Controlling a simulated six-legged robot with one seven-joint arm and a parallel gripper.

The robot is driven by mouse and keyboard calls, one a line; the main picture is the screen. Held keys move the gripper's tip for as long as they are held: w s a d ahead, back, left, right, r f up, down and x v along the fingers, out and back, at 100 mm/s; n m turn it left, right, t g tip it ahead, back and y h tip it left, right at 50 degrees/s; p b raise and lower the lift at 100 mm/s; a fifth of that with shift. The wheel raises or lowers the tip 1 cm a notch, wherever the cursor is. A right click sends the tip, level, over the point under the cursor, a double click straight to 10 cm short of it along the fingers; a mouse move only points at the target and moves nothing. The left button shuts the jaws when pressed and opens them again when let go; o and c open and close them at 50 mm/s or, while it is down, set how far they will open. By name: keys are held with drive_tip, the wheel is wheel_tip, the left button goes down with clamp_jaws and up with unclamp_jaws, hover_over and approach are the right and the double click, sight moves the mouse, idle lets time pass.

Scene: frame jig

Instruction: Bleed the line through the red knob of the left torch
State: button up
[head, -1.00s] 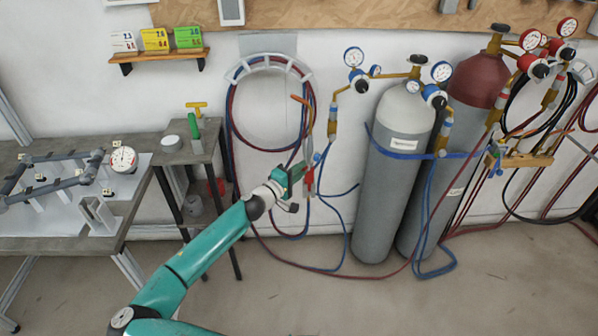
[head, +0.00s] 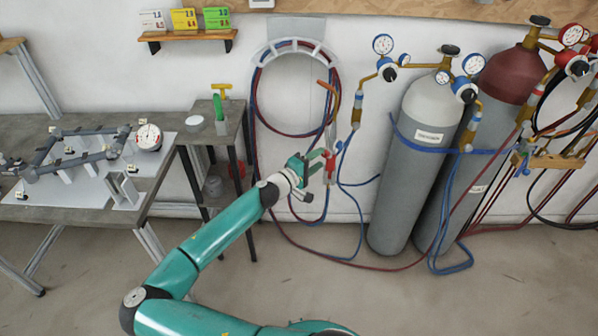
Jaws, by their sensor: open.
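The left torch (head: 330,110) hangs upright against the wall, its copper-coloured tip at the top. Low on it are red parts (head: 330,161) and a small blue knob (head: 340,145); which red part is the knob is too small to tell. My gripper (head: 324,166) is open, level with these red parts and immediately at them in the picture. I cannot tell whether a finger touches the knob or whether it lies between the jaws. My gripper partly hides the torch's lower end.
A hose coil hangs on a wall rack (head: 293,48) behind the torch. A grey cylinder (head: 404,180) and a red-topped cylinder (head: 500,95) stand right. A small stand (head: 232,112) and a workbench (head: 75,212) are left. Hoses trail on the floor.

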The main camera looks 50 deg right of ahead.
drive_tip(key=a, duration=1.1)
drive_tip(key=shift+w+a, duration=0.3)
drive_tip(key=shift+a, duration=0.05)
